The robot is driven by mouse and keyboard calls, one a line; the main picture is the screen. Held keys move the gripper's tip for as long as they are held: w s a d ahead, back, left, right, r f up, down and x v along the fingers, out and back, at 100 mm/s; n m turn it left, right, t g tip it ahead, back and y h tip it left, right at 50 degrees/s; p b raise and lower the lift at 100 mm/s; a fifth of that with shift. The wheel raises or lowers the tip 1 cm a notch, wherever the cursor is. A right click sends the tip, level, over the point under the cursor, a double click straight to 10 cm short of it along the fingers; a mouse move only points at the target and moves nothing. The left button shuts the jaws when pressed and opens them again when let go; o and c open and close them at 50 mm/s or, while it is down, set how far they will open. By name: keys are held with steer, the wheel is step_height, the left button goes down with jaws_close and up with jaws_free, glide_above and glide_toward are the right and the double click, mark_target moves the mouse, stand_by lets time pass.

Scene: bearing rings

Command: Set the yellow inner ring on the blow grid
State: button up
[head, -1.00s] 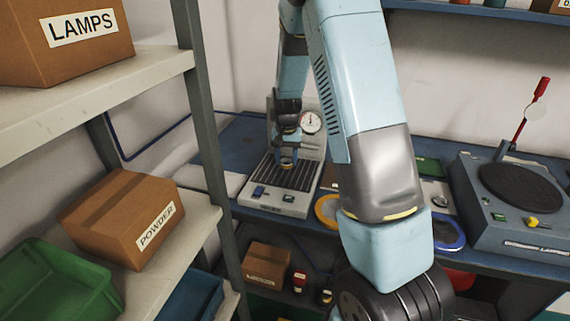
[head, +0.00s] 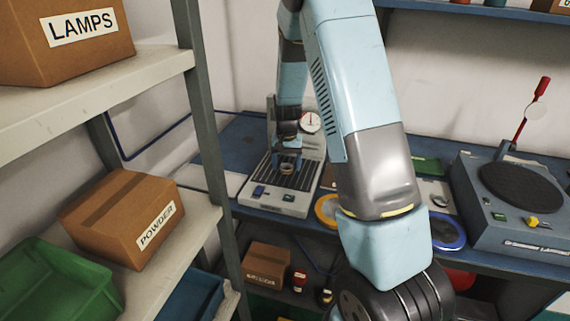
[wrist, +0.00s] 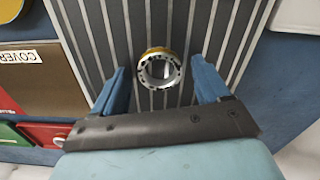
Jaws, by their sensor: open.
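The yellow inner ring (wrist: 160,54) shows in the wrist view as a silver ring face with a yellow band along its far edge. It appears to lie flat on the slats of the blow grid (wrist: 220,30), which show through its hole. My gripper (wrist: 160,70) is open, with one blue finger on each side of the ring and a gap to both. In the head view the blow grid (head: 265,187) is on the bench, and my gripper (head: 287,168) is low over it. The ring is too small to make out there.
A dial gauge (head: 309,122) stands behind the grid. A yellow round dish (head: 326,211) and a blue round dish (head: 448,233) are to its right, with a turntable machine (head: 515,205) beyond. A shelf post (head: 212,130) rises at the left.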

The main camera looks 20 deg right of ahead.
steer(key=shift+r, duration=0.1)
steer(key=s+r+n+t, duration=0.1)
steer(key=s+r, duration=0.2)
steer(key=r, duration=0.7)
steer(key=s+r, duration=0.3)
steer(key=r, duration=0.7)
steer(key=s+r+n+t, duration=0.1)
steer(key=s+r, duration=0.2)
steer(key=s, duration=0.6)
steer(key=s+r+n+t, duration=0.1)
steer(key=s+r, duration=0.3)
steer(key=s, duration=0.5)
steer(key=s+r+n+t, duration=0.1)
steer(key=s+r+t, duration=0.1)
steer(key=s, duration=0.7)
steer(key=shift+a+r+n+t, duration=0.3)
steer(key=shift+r, duration=0.55)
